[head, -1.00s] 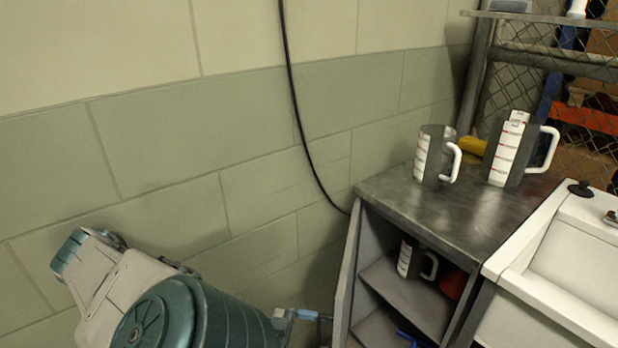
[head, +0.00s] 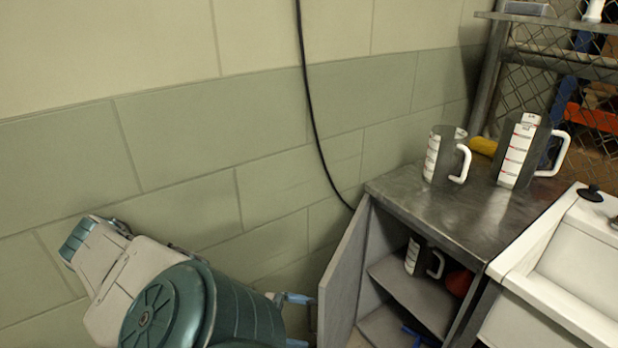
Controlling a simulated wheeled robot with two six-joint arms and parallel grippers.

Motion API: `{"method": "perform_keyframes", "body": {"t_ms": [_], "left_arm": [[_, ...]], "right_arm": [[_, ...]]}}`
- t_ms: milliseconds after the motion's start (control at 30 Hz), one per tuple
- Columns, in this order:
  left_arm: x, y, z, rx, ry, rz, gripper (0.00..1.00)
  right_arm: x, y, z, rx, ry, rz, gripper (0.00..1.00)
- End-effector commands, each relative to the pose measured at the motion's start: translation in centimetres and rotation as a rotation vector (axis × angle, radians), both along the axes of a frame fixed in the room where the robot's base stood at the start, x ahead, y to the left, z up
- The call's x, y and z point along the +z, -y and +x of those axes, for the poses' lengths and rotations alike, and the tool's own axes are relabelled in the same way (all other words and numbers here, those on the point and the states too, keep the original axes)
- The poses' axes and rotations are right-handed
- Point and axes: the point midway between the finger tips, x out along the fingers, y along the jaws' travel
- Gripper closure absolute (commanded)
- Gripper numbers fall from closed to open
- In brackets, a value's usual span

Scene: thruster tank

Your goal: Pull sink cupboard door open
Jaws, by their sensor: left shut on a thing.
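The grey cupboard door (head: 343,275) stands open at the left side of the metal cupboard (head: 430,213). Its inner face is turned toward the view, and its lower part is cut off by the picture edge. My left gripper (head: 298,298) shows at the outer side of the door, with light blue fingers closed at the handle, of which only a little can be seen. My teal and white left arm comes in from the lower left. My right gripper is not in view.
Two measuring jugs (head: 445,155) (head: 525,150) stand on the cupboard top. A smaller jug (head: 422,256) and a red thing (head: 458,283) sit on the inside shelf. A white sink (head: 565,270) is at the right. A tiled wall with a black cable (head: 313,115) is behind.

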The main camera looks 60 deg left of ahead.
Motion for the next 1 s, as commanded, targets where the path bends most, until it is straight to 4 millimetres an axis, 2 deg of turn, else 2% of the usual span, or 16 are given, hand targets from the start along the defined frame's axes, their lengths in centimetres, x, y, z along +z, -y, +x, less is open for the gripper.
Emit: {"method": "perform_keyframes", "body": {"t_ms": [33, 700, 733, 767, 800, 1000], "left_arm": [[0.3, 0.4, -1.0, -0.018, 0.005, -0.009, 0.18], [0.1, -3.4, -3.9, -0.018, 0.002, -0.008, 0.18], [0.1, -3.6, -4.0, -0.017, 0.001, -0.007, 0.22], [0.1, -3.7, -4.2, -0.017, 0.001, -0.008, 0.43], [0.0, -4.0, -4.3, -0.016, 0.001, -0.007, 0.75], [0.1, -5.1, -4.8, -0.015, 0.003, -0.005, 0.75]], "right_arm": [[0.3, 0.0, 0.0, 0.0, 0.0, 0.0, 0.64], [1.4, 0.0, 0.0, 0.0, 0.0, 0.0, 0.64], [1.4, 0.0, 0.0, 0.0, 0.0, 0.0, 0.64], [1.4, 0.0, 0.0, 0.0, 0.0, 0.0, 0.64], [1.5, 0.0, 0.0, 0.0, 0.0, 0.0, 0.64], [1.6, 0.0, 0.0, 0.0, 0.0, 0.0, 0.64]]}}
